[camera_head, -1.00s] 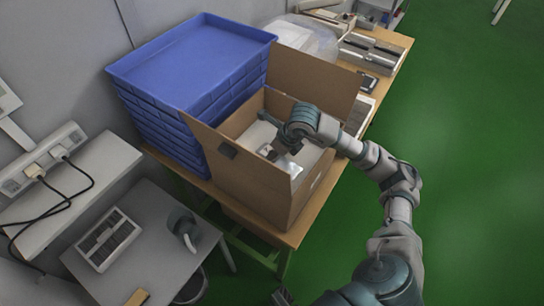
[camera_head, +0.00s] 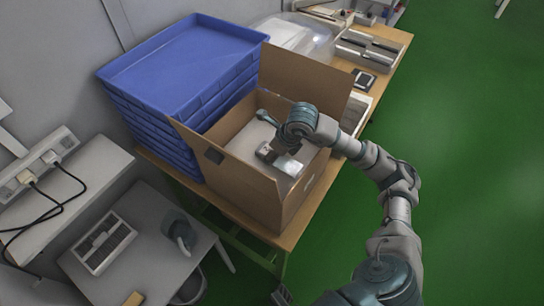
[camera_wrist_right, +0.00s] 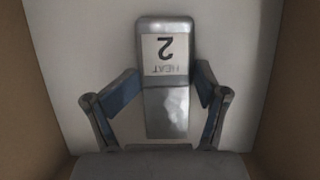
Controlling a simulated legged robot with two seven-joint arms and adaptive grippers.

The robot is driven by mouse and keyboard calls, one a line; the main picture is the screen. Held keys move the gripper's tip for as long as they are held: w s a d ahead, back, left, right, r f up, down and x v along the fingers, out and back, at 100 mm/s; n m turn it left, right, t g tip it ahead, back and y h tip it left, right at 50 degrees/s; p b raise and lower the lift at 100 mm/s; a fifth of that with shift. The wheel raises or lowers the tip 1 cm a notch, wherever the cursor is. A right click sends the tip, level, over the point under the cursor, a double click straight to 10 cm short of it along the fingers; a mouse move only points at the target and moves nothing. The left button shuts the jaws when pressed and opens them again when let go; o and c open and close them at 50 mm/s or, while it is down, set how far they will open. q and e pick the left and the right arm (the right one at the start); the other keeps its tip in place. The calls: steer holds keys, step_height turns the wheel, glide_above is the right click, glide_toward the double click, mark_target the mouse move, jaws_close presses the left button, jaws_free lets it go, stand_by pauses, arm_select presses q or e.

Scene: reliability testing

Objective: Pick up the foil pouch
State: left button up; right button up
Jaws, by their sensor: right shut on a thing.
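The silver-grey foil pouch (camera_head: 289,166) is inside the open cardboard box (camera_head: 240,185) in the head view. In the right wrist view the pouch (camera_wrist_right: 165,105) is upright in the picture, with a white label reading "2" and "HEAT" upside down and a shiny lower part. My right gripper (camera_head: 273,138) reaches down into the box. In the right wrist view its two fingers (camera_wrist_right: 168,82) close on the pouch from left and right. Whether the pouch touches the box floor cannot be told. My left gripper is not in view.
Blue stacked trays (camera_head: 185,70) stand against the box's left side. Raised flaps edge the box at the back and left. A clear bag (camera_head: 300,35) and grey metal parts (camera_head: 370,48) lie behind on the wooden table. A grey side table (camera_head: 150,245) stands lower left.

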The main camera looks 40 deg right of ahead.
steer(key=shift+s+d+f, duration=0.1)
steer(key=shift+d+f, duration=0.2)
steer(key=shift+f, duration=0.05)
steer(key=shift+r, duration=0.35)
steer(key=r, duration=0.1)
steer(key=r+p, duration=0.1)
steer(key=r, duration=0.1)
steer(key=shift+w+a+r, duration=0.15)
steer(key=shift+w+a, duration=0.05)
steer(key=shift+a, duration=0.15)
jaws_close()
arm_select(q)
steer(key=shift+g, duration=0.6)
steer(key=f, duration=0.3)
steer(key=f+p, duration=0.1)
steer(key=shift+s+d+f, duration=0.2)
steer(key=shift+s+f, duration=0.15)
arm_select(e)
step_height(320, 180, up, 6)
steer(key=shift+d+r, duration=0.15)
steer(key=o, duration=0.8)
jaws_free()
steer(key=shift+a, duration=0.2)
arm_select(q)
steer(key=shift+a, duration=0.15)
